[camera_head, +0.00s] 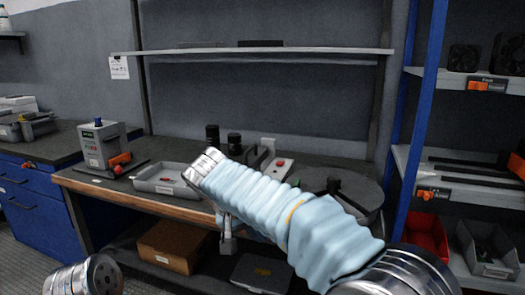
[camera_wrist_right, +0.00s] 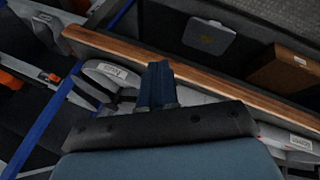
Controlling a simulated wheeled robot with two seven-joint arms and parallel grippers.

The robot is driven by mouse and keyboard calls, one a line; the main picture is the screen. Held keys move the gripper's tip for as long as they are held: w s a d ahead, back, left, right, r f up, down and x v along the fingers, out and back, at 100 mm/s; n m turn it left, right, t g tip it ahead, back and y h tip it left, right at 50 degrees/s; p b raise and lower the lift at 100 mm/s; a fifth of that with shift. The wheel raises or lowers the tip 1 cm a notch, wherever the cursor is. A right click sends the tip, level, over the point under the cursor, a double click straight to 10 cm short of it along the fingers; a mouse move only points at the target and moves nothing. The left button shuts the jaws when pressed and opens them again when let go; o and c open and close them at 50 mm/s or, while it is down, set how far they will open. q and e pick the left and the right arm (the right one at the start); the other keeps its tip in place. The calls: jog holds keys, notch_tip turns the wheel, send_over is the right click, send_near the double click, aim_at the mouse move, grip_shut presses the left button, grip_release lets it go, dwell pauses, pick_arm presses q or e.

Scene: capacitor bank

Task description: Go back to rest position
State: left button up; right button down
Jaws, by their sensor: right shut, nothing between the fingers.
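My right arm, in a pale blue ribbed sleeve, reaches from the lower right across the front of the workbench (camera_head: 110,190) in the head view. My right gripper (camera_head: 228,243) shows partly below the sleeve, in front of the bench's wooden edge. In the right wrist view its dark fingers (camera_wrist_right: 158,85) are together with nothing between them. A metallic part of my left arm shows at the lower left of the head view; the left gripper is out of sight.
On the bench stand a grey device (camera_head: 100,148), a grey tray (camera_head: 165,179) and black cylinders (camera_head: 234,144). A brown box (camera_head: 172,245) and a dark case (camera_head: 260,273) sit below. A blue-post rack (camera_head: 411,120) stands at the right, with a red bin (camera_head: 425,237).

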jog(key=d+f+n+g+y, duration=0.1)
jog(key=d+f+g+y, duration=0.1)
jog(key=f, duration=1.3)
jog(key=d+f+n+g+y, duration=0.1)
jog(key=d+f+g+y, duration=0.15)
jog(key=f, duration=1.25)
jog(key=s+d+f+m+y, duration=0.2)
jog(key=s+d+f, duration=0.1)
jog(key=s+f, duration=0.5)
jog(key=s+d+f+m+y, duration=0.2)
jog(key=s+d+f, duration=0.2)
jog(key=s+f, duration=0.5)
jog(key=s+t, duration=0.1)
jog(key=s, duration=0.4)
jog(key=shift+f, duration=0.3)
jog(key=shift+y, duration=0.25)
